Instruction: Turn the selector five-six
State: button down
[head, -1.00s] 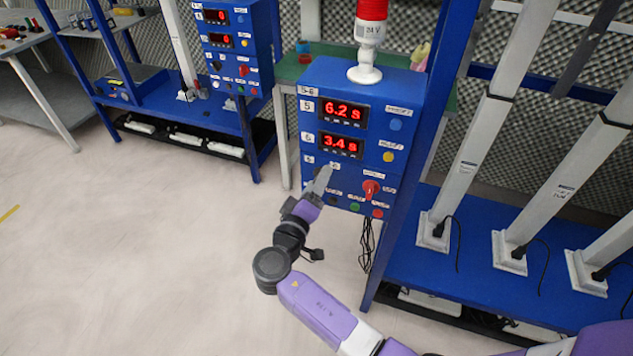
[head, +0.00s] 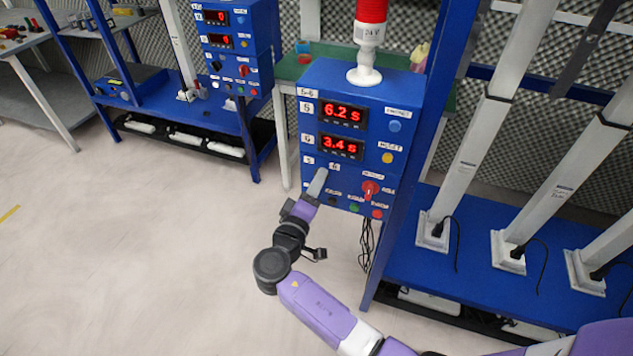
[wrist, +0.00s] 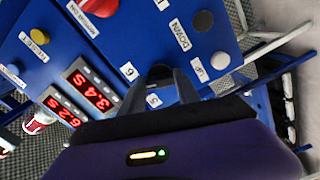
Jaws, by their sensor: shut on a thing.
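The blue control box (head: 343,88) marked 5-6 has two red displays reading 6.2 s and 3.4 s. My gripper (head: 318,181) reaches its lower left front in the head view and hides the selector there. In the wrist view my gripper (wrist: 160,84) is shut on the dark selector knob (wrist: 160,71), with a finger on either side. The labels 6 (wrist: 129,71) and 5 (wrist: 153,100) flank the knob. Most of the knob is hidden between the fingers.
A red rotary switch (head: 371,189) and a green button (head: 354,207) sit right of my gripper. A red-topped lamp (head: 370,35) stands on the box. A blue shelf with white posts (head: 470,160) is at the right. The floor at left is clear.

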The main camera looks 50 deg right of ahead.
jog(key=shift+a+n+p, duration=0.1)
jog(key=shift+n+p, duration=2.45)
jog(key=shift+n, duration=2.45)
jog(key=c, duration=0.9)
grip_release()
jog(key=shift+b+v, duration=0.6)
jog(key=shift+v, duration=3.25)
